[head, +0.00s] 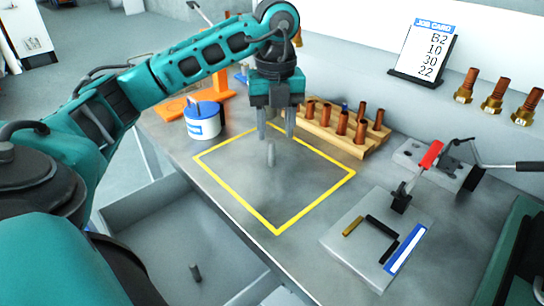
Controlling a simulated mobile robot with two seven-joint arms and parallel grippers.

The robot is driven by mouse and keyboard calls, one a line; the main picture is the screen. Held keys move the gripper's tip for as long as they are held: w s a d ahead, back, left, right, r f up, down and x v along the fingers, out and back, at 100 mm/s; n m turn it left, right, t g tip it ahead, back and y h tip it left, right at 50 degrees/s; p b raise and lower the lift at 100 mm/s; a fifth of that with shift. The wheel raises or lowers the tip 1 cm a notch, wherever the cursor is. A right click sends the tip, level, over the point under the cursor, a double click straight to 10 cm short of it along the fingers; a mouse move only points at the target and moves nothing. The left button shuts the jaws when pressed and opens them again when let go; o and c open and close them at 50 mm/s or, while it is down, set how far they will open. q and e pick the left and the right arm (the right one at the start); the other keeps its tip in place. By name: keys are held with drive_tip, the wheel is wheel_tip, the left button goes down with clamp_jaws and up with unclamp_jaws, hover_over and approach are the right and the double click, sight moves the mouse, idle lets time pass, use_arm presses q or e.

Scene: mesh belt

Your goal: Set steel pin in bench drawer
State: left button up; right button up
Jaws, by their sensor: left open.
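A grey steel pin (270,155) stands upright on the bench top inside the yellow outlined square (315,194). My left gripper (276,134) points down over it, open, with its fingertips around or just above the pin's top; I cannot tell the exact depth. The bench drawer (160,212) is pulled open at the lower left, its grey floor mostly bare. A second small dark grey pin (196,272) is in the drawer. My right gripper is out of view.
A wooden rack (335,135) of copper-coloured pieces stands just right of my left gripper. A white-and-blue tub (203,120) is to the left. A fixture plate (368,240) and red-handled clamp (430,155) are at the right. The square is otherwise clear.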

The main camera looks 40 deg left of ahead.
sight(271, 141)
use_arm(q)
drive_tip(key=f, duration=0.4)
drive_tip(key=a+f, duration=0.1)
drive_tip(key=f, duration=0.1)
drive_tip(key=shift+s+f+b, duration=0.1)
drive_tip(key=shift+f+b, duration=0.15)
drive_tip(key=shift+b, duration=0.05)
clamp_jaws()
